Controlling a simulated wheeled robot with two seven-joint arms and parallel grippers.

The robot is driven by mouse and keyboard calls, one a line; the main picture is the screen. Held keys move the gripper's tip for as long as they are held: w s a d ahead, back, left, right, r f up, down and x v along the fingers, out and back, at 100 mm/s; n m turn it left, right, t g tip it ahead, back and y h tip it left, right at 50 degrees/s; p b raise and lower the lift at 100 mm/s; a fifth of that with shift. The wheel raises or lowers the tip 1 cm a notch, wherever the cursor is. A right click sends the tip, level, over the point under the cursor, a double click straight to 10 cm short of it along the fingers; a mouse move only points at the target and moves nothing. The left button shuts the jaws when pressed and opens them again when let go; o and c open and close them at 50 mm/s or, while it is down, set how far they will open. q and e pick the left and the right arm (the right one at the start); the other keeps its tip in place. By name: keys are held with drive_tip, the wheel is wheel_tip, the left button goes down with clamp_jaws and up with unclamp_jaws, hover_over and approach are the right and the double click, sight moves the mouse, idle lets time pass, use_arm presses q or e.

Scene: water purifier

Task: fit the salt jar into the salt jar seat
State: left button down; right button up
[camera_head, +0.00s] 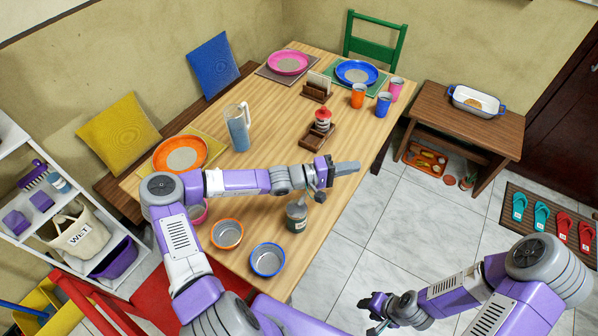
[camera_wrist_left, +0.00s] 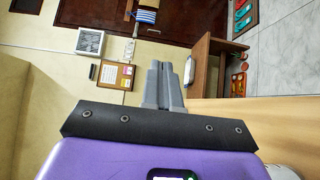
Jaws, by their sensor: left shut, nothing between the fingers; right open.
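A grey jar with a pale label (camera_head: 296,216), which looks like the salt jar, stands upright on the table near its front right edge. A small wooden holder (camera_head: 314,141) sits farther back on the table. A red-topped jar (camera_head: 323,117) stands at its far end, and its nearer part, probably the salt jar seat, looks empty. My left gripper (camera_head: 346,168) is shut and empty above the table, between the holder and the grey jar. Its closed fingers also show in the left wrist view (camera_wrist_left: 164,85). My right gripper (camera_head: 372,314) is open and empty, off the table at lower right.
A blue-grey pitcher (camera_head: 238,128), an orange plate (camera_head: 180,154), and orange and blue bowls (camera_head: 267,259) are on the table. Several cups (camera_head: 358,95) and plates stand at the far end. A wooden side table (camera_head: 465,120) is at right. Tiled floor lies clear between.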

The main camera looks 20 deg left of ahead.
use_arm(q)
drive_tip(key=w+a+b, duration=0.1)
drive_tip(key=w+a, duration=0.2)
drive_tip(key=a, duration=1.5)
drive_tip(key=f+b, duration=0.2)
drive_tip(key=f, duration=0.5)
drive_tip(key=f+b, duration=0.1)
drive_tip(key=f, duration=0.7)
drive_tip(key=shift+s+a+b, duration=0.1)
drive_tip(key=shift+s+b, duration=0.1)
drive_tip(key=shift+b, duration=0.15)
drive_tip(key=shift+s+d, duration=0.1)
drive_tip(key=shift+d, duration=0.4)
drive_tip(key=d, duration=0.1)
drive_tip(key=d+p, duration=0.1)
drive_tip(key=d, duration=0.1)
drive_tip(key=shift+s+d+r+p, duration=0.1)
drive_tip(key=shift+s+d+p, duration=0.1)
drive_tip(key=shift+s+p, duration=0.1)
drive_tip(key=shift+d, duration=0.1)
